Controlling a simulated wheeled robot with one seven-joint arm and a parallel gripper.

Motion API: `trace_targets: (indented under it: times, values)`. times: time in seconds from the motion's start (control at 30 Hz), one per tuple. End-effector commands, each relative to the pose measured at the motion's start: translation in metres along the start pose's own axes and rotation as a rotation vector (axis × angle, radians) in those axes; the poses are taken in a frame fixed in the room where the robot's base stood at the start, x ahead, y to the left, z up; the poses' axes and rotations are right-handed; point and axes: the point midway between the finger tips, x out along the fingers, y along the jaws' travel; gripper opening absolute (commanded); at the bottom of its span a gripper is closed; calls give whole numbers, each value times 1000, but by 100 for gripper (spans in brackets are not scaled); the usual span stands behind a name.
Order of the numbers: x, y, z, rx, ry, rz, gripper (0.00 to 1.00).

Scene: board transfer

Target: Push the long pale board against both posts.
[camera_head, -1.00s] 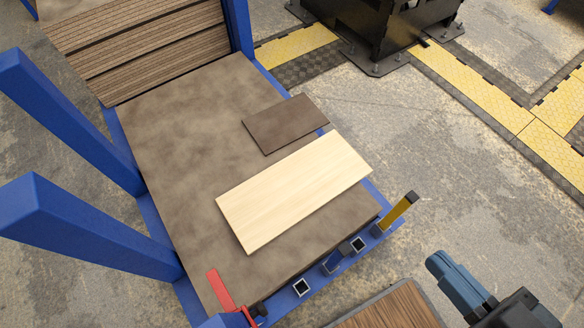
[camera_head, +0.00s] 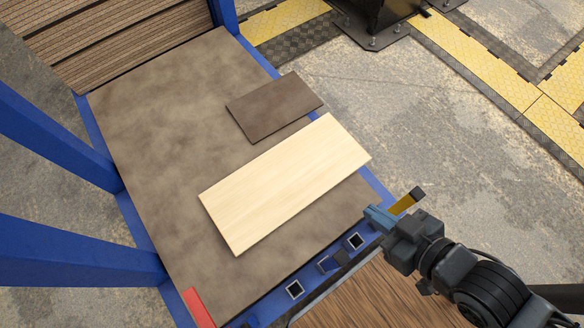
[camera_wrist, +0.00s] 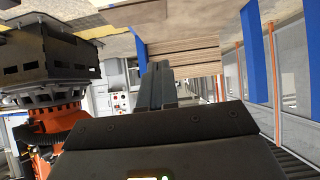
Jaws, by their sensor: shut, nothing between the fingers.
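The long pale board (camera_head: 285,183) lies flat on a brown table-like deck (camera_head: 150,110), slanting from lower left to upper right. Its right end reaches near the deck's right edge. Two blue posts stand on the left side, an upper one (camera_head: 60,138) and a lower one (camera_head: 75,250). The board is clear of both, with bare deck between. My gripper (camera_head: 376,217) is shut and empty by the deck's front right corner, below the board's right end and apart from it. Its closed fingers also show in the wrist view (camera_wrist: 160,85).
A smaller dark brown board (camera_head: 274,106) lies just above the pale board. A yellow piece (camera_head: 406,201) sticks up at the front right corner near my gripper. Square sockets (camera_head: 294,289) line the blue front edge. A red strip (camera_head: 198,307) is at front left. Stacked planks (camera_head: 110,40) stand behind.

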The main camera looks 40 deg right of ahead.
Motion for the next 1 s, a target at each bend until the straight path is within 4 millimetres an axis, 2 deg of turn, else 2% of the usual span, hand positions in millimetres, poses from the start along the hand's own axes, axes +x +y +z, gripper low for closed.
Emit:
trace_targets:
  times: [0.03, 0.17, 0.27, 0.4, 0.5, 0.6, 0.7, 0.8, 1.0]
  values:
    - [18, 1, 14, -1, -24, 0, 0]
    - [60, 3, 47, -3, -111, 2, 0]
    - [103, 6, 79, -4, -202, 3, 0]
    - [172, 7, 122, -1, -359, 5, 0]
    - [216, 7, 147, 5, -477, 6, 0]
    - [252, 4, 162, 11, -583, 3, 0]
    - [277, 1, 171, 18, -672, 0, 0]
    - [291, -1, 175, 22, -733, -3, 0]
    - [302, -3, 173, 25, -777, -6, 0]
